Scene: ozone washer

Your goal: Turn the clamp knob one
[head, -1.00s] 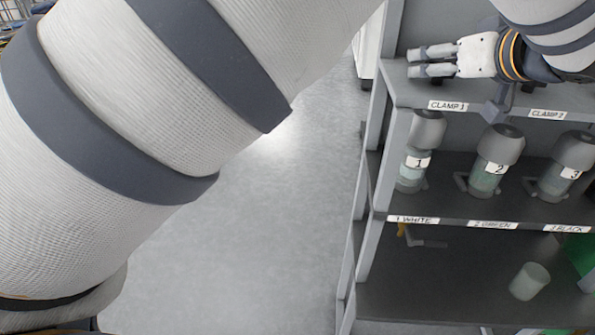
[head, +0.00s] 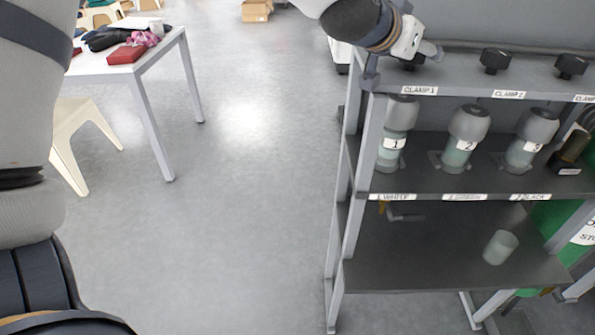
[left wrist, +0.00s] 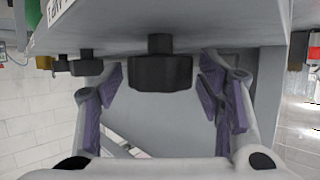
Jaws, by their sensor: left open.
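Clamp knob one is the black knob (left wrist: 160,72) in the middle of the left wrist view, on a short stem. In the head view only a dark bit of it (head: 412,66) shows behind the "CLAMP 1" label (head: 420,90); my gripper hides most of it. My left gripper (head: 428,54) is above the shelf's left end. In the left wrist view its two purple-padded fingers (left wrist: 162,82) are open, one on each side of the knob, with visible gaps. My right gripper is in neither view.
Clamp knobs two (head: 495,61) and three (head: 571,66) stand to the right on the same top shelf (head: 460,75). Numbered grey-capped jars (head: 467,135) stand on the shelf below. A white table (head: 150,57) is at the far left, with clear floor between.

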